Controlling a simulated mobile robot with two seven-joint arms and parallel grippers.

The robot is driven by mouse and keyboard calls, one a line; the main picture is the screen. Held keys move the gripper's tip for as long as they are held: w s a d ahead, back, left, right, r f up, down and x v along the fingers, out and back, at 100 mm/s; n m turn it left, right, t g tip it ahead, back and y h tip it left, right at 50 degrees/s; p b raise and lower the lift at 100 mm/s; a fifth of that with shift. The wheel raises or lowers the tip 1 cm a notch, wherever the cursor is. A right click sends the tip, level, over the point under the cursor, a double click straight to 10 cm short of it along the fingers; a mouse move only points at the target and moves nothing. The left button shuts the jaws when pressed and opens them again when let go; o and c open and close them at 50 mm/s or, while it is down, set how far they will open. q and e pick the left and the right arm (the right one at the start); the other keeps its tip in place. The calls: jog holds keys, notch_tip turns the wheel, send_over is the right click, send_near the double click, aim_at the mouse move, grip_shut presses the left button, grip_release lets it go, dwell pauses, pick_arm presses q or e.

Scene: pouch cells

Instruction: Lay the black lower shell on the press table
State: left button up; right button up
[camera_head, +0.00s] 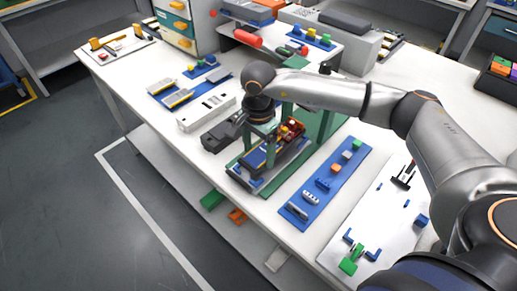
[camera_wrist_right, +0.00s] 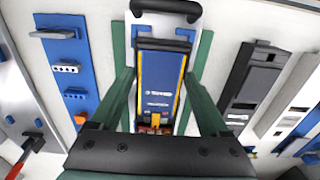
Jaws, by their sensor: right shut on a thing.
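The black lower shell (camera_head: 259,158) is low between the posts of the green press (camera_head: 327,124), with a blue, yellow-edged pack inside it. The pack (camera_wrist_right: 160,80) fills the middle of the right wrist view, between the two green posts. My right gripper (camera_head: 267,136) reaches down over the press and is shut on the shell; its fingertips are largely hidden. I cannot tell whether the shell touches the press table (camera_head: 238,176). Red and yellow parts (camera_head: 291,128) show at the shell's far end. My left gripper is not in view.
A dark grey casing (camera_head: 222,133) and a white casing (camera_head: 204,113) lie left of the press. A blue mat (camera_head: 322,187) with several small parts lies to its right. The press posts stand close on both sides. The white table's front edge is near.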

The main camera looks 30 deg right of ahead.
jog(key=shift+f, duration=0.35)
dwell(0.3)
jog(key=shift+b, duration=0.55)
dwell(1.1)
jog(key=shift+f, duration=0.1)
jog(key=shift+f+b, duration=0.35)
jog(key=shift+b, duration=0.1)
jog(key=shift+f+b, duration=0.5)
jog(key=shift+f, duration=0.15)
jog(key=o, duration=1.3)
jog(key=shift+r, duration=0.1)
jog(key=shift+c, duration=0.2)
